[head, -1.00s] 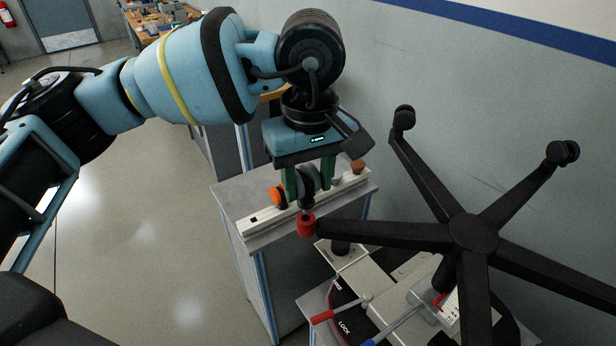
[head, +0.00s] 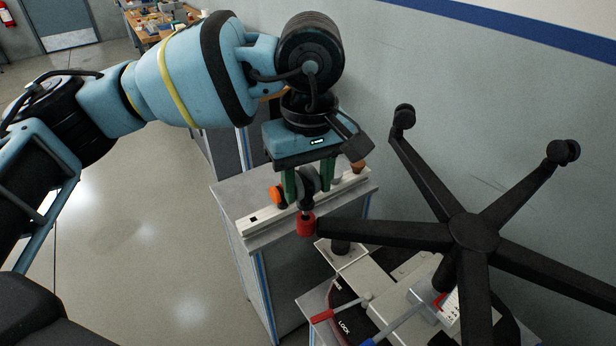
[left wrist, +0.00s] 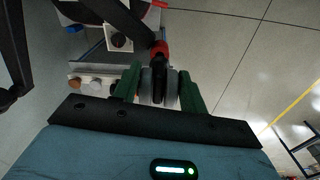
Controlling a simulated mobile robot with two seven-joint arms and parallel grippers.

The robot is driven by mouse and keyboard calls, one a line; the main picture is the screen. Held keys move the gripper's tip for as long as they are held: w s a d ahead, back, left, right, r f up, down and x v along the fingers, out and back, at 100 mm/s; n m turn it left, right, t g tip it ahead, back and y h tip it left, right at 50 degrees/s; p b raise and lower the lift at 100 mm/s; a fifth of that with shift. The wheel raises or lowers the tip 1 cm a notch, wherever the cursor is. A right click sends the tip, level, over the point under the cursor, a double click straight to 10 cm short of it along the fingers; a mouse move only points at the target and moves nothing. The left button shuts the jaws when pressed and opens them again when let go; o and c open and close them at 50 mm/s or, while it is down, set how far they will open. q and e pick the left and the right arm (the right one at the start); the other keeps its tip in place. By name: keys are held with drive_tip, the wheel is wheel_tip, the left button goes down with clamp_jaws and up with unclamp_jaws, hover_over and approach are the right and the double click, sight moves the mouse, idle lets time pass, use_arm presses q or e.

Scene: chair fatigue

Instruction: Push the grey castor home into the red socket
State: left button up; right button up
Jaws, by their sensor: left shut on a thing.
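My left gripper (head: 306,184) points down from above, its green fingers shut on the grey castor (head: 308,186). In the left wrist view the castor (left wrist: 159,87) sits between the green fingers. The red socket (head: 306,225) is at the end of one leg of the black chair base (head: 385,234), directly below the castor. The socket also shows in the left wrist view (left wrist: 159,48), right at the castor's stem end. The castor is upright over the socket; how deep the stem sits in it cannot be told. My right gripper is not in view.
A white rail (head: 254,222) on a grey cabinet lies behind the socket, with an orange wheel (head: 278,196) and a brown one (head: 358,167). Black castors (head: 563,152) are on other legs.

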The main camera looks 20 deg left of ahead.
sight(308, 207)
use_arm(q)
drive_tip(key=shift+f, duration=0.4)
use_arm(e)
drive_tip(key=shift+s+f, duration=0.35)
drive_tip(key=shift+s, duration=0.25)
use_arm(q)
drive_tip(key=shift+f, duration=0.25)
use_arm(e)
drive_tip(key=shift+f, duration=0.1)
use_arm(q)
drive_tip(key=shift+f+b, duration=0.45)
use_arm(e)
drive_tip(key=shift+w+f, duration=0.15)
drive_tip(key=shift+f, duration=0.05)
use_arm(q)
drive_tip(key=shift+f, duration=0.45)
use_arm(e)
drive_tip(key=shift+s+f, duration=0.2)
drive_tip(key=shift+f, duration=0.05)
use_arm(q)
drive_tip(key=o, duration=1.1)
drive_tip(key=shift+c, duration=0.2)
drive_tip(key=shift+o, duration=0.6)
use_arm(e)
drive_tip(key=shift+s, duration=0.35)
use_arm(q)
drive_tip(key=shift+r, duration=0.15)
